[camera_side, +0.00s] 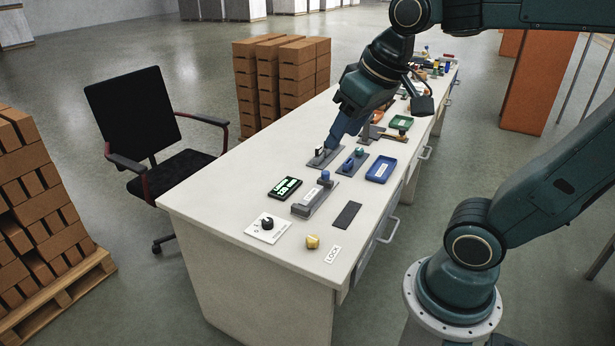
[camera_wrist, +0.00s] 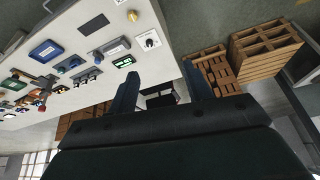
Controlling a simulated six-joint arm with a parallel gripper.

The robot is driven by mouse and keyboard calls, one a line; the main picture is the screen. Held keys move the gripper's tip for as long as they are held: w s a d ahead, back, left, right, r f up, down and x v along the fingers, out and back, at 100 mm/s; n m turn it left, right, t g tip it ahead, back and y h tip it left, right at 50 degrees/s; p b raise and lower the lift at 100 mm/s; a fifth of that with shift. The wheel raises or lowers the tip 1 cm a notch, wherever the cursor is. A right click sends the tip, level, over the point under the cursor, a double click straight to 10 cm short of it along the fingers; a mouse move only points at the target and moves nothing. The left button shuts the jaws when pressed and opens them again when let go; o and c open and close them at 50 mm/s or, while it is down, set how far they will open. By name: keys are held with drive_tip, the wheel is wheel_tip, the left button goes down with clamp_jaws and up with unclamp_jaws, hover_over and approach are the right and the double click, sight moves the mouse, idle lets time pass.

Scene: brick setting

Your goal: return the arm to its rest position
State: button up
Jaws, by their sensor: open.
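My gripper (camera_side: 333,143) is over the white workbench (camera_side: 222,201) in the side view, tilted down to the left. Its blue fingers seem to end near a grey fixture (camera_side: 325,158) with a small dark and white part; I cannot tell whether they touch it. In the wrist view my gripper (camera_wrist: 163,85) has its two fingers spread wide, with nothing held between them. The bench lies to the left of the fingers there, and a dark chair (camera_wrist: 160,98) shows beyond them. My arm reaches in from the right side.
The bench holds a blue tray (camera_side: 381,169), a green tray (camera_side: 401,122), a lit display (camera_side: 285,188), a knob panel (camera_side: 267,228) and a yellow piece (camera_side: 312,241). The black chair (camera_side: 150,130) and brick stacks (camera_side: 265,82) stand beyond the bench. The air above its near end is clear.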

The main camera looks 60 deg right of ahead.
drive_tip(key=s+a+f+n, duration=0.2)
drive_tip(key=s, duration=0.3)
drive_tip(key=shift+s+a+f+t+y, duration=0.15)
drive_tip(key=shift+s+f+t+y, duration=0.15)
drive_tip(key=shift+s+f+t, duration=0.1)
